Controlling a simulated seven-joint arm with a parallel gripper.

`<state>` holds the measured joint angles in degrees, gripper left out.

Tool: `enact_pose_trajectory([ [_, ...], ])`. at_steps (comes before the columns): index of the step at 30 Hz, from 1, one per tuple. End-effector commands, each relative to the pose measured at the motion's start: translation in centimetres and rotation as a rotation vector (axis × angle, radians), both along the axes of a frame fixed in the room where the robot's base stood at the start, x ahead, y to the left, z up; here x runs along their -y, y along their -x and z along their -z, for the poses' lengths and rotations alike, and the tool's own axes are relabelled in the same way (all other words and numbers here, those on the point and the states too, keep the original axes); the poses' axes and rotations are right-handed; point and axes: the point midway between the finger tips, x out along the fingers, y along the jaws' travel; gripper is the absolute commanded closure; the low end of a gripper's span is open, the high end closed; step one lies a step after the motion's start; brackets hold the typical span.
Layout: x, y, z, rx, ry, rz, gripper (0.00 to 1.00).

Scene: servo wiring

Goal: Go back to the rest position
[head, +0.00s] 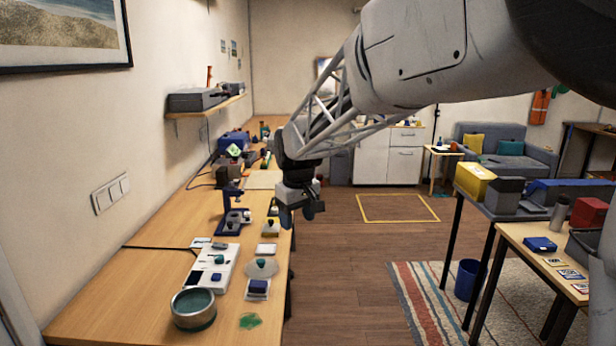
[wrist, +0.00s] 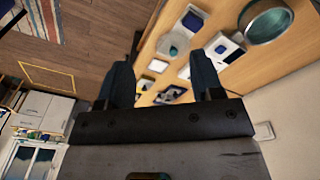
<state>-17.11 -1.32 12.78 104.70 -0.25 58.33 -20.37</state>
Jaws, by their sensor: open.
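My gripper (head: 300,212) hangs from the end of my arm at the right edge of the long wooden workbench (head: 128,285), above the bench top and apart from the things on it. In the wrist view its two dark fingers (wrist: 162,84) are spread apart, with nothing between them that they hold. A white tray (head: 215,268) with small dark and teal parts lies on the bench, lower left of the gripper. A dark blue stand (head: 231,210) is to the gripper's left. The servo wiring parts are too small to tell apart.
A round metal bowl (head: 194,308) stands near the bench's front; it also shows in the wrist view (wrist: 266,20). A blue block on a white base (head: 258,287) lies nearby. A side table (head: 520,240) stands at the right. The wood floor between is open, with a yellow floor square (head: 397,220).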

Motion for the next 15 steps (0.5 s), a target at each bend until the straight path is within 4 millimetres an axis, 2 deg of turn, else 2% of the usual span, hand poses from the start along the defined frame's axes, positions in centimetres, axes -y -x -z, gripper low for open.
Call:
enact_pose_trajectory([
  [3, 2.6, 2.7, -0.9, 0.009, -0.006, 0.052, 0.40],
  [15, 9.8, 12.0, -2.4, 0.043, -0.024, 0.222, 0.40],
])
